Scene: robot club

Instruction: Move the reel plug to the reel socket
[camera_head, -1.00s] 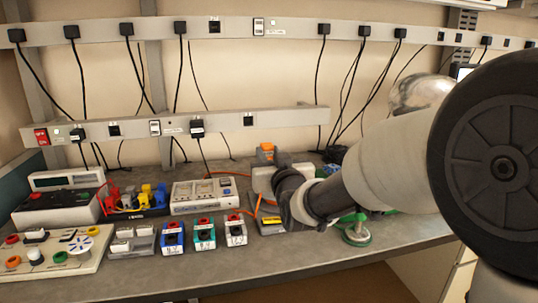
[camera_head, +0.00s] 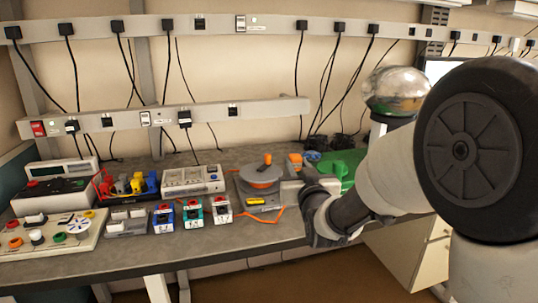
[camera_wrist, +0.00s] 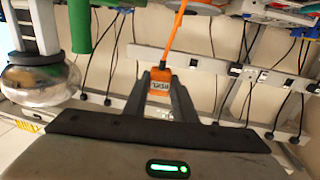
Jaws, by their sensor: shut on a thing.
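The reel plug (camera_head: 296,160) is a small orange block between the fingertips of my gripper (camera_head: 296,166), above the bench's rear part. In the wrist view the plug (camera_wrist: 160,85) carries a label, and my gripper's two dark fingers (camera_wrist: 160,97) are shut on its sides. An orange cable (camera_wrist: 176,30) runs from the plug out of the top of that view. The grey reel (camera_head: 260,177), with an orange centre, stands on the bench left of my gripper. Black sockets show on the lower rail (camera_head: 233,111) and upper rail (camera_head: 200,23); I cannot tell which is the reel socket.
A shiny dome (camera_head: 397,90) and a green object (camera_head: 345,165) are near my arm. The bench's front strip is clear.

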